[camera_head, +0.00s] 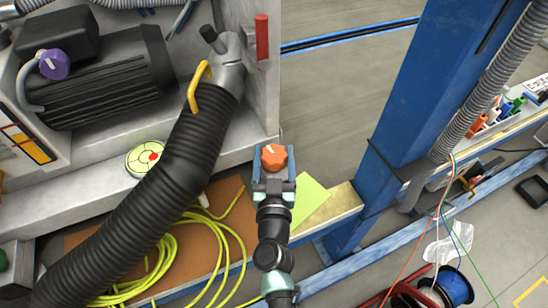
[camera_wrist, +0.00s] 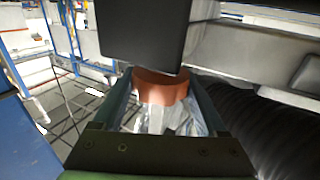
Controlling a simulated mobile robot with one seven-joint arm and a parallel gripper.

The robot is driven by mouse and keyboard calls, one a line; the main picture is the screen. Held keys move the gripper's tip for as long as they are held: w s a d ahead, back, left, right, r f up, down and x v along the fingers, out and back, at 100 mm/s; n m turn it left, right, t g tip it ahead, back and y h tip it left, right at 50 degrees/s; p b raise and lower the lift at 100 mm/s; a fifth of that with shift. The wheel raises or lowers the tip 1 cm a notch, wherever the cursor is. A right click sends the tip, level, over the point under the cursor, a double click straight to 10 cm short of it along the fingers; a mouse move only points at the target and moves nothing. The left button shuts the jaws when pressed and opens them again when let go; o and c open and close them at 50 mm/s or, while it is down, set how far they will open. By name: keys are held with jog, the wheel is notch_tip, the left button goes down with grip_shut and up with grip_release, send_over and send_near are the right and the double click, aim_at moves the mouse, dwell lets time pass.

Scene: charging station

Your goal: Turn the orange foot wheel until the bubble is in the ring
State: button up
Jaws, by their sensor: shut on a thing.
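The orange foot wheel (camera_head: 274,157) is a lobed knob near the middle of the head view, with a pale mark on its top. My gripper (camera_head: 273,174) is shut on it from the near side. In the wrist view the orange wheel (camera_wrist: 160,86) sits between my two fingers, its upper part hidden by a dark block. A round yellow-green level (camera_head: 140,165) with dark ring lines lies on the grey machine base at left. A red spot shows right of its centre; I cannot clearly tell where the ring ends or whether the spot is the bubble.
A black corrugated hose (camera_head: 150,215) with a yellow handle (camera_head: 197,88) runs close left of my arm. A blue post (camera_head: 410,110) stands at right. Yellow cable (camera_head: 190,255) lies coiled lower left. A red lever (camera_head: 262,37) is behind the wheel. Open floor lies beyond.

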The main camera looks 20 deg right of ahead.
jog(key=shift+f+n+t+y+b, duration=0.15)
jog(key=shift+n+t+y+b, duration=0.45)
jog(key=shift+b, duration=1.55)
jog(key=shift+f+n+t+y+b, duration=0.15)
jog(key=shift+n+y+b, duration=0.45)
jog(key=shift+y+b, duration=1.2)
jog(key=n+y+b, duration=0.1)
jog(key=y+b, duration=0.1)
jog(key=b, duration=0.2)
jog(key=n+y+b, duration=0.1)
jog(key=n+b, duration=0.1)
jog(key=b, duration=0.3)
jog(key=shift+d+r+y, duration=0.15)
jog(key=shift+y, duration=0.25)
jog(key=n+y+b, duration=0.1)
jog(key=y+b, duration=0.1)
jog(key=n+g+y+b, duration=0.1)
jog(key=n+y+b, duration=0.1)
jog(key=y, duration=0.1)
jog(key=shift+r+g, duration=0.1)
jog(key=shift+g, duration=0.15)
jog(key=shift+n+g+y+b, duration=1.25)
jog(key=shift+n+g+y, duration=0.35)
jog(key=shift+n+y, duration=0.8)
jog(key=shift+y, duration=0.3)
jog(key=o, duration=1.3)
jog(key=shift+r, duration=0.1)
